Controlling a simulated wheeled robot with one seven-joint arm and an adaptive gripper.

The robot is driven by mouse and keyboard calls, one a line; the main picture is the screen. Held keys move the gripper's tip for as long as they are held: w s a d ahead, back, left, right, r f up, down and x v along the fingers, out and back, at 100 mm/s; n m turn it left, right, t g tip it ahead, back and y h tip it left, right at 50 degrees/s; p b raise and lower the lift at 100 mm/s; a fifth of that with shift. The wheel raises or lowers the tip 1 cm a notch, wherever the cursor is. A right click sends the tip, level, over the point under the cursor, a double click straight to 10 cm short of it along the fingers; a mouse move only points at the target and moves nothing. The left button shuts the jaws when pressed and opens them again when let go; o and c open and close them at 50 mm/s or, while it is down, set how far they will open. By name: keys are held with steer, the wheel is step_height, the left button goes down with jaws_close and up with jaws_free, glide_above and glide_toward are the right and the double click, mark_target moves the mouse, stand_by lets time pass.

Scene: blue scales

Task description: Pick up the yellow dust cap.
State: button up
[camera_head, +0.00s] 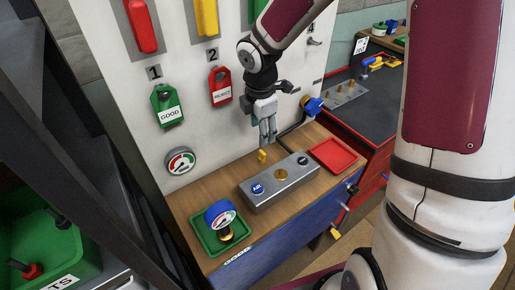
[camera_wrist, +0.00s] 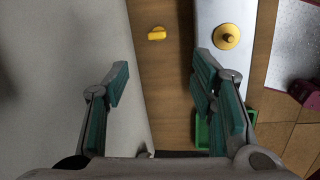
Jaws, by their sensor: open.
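The yellow dust cap (camera_head: 262,156) stands on the wooden bench top (camera_head: 190,206), between the white panel and the grey block (camera_head: 262,193). It also shows near the top of the wrist view (camera_wrist: 157,34), on bare wood between the pale panel and the grey block. My gripper (camera_head: 268,138) is above the cap in the head view, pointing down. In the wrist view my gripper (camera_wrist: 162,75) has its teal-padded fingers wide apart with nothing between them. The cap lies beyond the fingertips, apart from them. Nothing hides it.
The grey block carries a brass fitting (camera_wrist: 226,37). A red tray (camera_head: 334,154) is at the right, and a green tray (camera_head: 238,236) with a gauge (camera_head: 220,215) at the left. The white panel (camera_head: 120,70) rises behind. A blue valve (camera_head: 313,105) is close right of my gripper.

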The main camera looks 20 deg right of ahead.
mark_target(263, 152)
steer(key=f, duration=0.3)
steer(key=w+f, duration=0.1)
steer(key=f, duration=0.1)
steer(key=f+b, duration=0.1)
steer(key=f, duration=0.2)
steer(key=shift+w+d+f, duration=0.2)
steer(key=shift+d+f, duration=0.1)
steer(key=f, duration=0.1)
steer(key=w+f, duration=0.1)
steer(key=f, duration=0.1)
steer(key=d+f, duration=0.1)
steer(key=shift+w+f, duration=0.15)
steer(key=shift+f, duration=0.25)
steer(key=c, duration=0.9)
